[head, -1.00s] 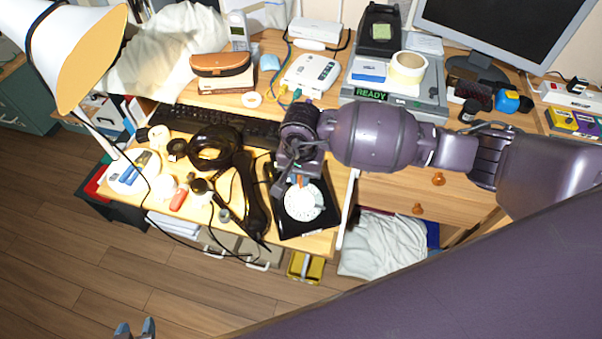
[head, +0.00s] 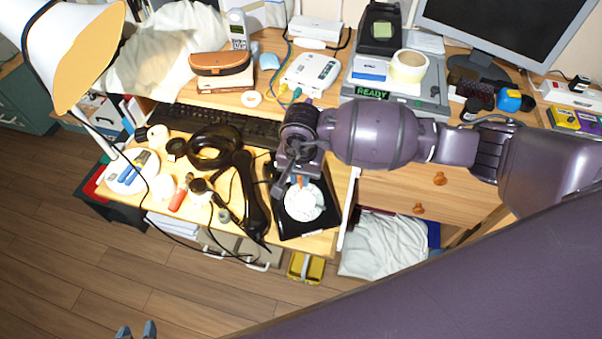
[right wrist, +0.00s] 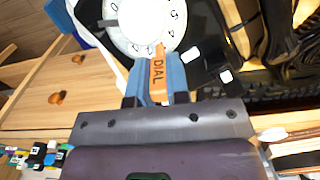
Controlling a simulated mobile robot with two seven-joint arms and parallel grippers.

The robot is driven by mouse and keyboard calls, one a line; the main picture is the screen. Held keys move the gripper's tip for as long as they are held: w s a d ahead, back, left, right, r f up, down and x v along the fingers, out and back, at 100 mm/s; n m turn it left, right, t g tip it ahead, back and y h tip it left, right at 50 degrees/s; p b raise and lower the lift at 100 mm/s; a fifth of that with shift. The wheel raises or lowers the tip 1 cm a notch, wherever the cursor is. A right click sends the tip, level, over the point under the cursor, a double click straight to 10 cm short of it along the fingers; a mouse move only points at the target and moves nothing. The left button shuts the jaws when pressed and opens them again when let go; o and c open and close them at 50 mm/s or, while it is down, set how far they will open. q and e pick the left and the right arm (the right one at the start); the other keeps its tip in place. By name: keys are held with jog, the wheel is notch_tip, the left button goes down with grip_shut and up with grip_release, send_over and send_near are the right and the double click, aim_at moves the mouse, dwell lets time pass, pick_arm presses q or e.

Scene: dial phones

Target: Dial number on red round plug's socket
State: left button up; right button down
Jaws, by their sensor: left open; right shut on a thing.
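A black phone base (head: 318,229) with a white round dial (head: 304,206) lies at the desk's front edge. Part of the dial, with digits, fills the top of the right wrist view (right wrist: 140,22). My right gripper (right wrist: 157,62) is shut on an orange stick marked DIAL (right wrist: 158,78). The stick's tip is at the dial's edge; I cannot tell if it is in a hole. In the head view this gripper (head: 298,180) is over the dial's far side. A small red plug-like piece (head: 177,200) lies left of the handset. My left gripper (head: 137,330) is open and empty over the floor.
A black handset (head: 252,198) lies left of the dial, with cords and a round black piece (head: 207,150). A keyboard (head: 225,123) is behind. A lamp (head: 70,50) stands left with a white power strip (head: 132,170) nearby. A READY device (head: 420,97) is at the back.

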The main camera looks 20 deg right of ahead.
jog(key=shift+d+f, duration=0.1)
dwell(0.5)
jog(key=shift+s+d, duration=0.1)
jog(key=shift+d, duration=0.5)
jog(key=shift+s+d+f, duration=0.2)
jog(key=shift+s+d, duration=0.1)
jog(key=shift+d, duration=0.15)
jog(key=shift+s+d, duration=0.1)
jog(key=shift+s+d+f, duration=0.1)
jog(key=shift+s+d, duration=0.1)
jog(key=shift+s, duration=0.2)
jog(key=shift+d+f, duration=0.1)
dwell(0.4)
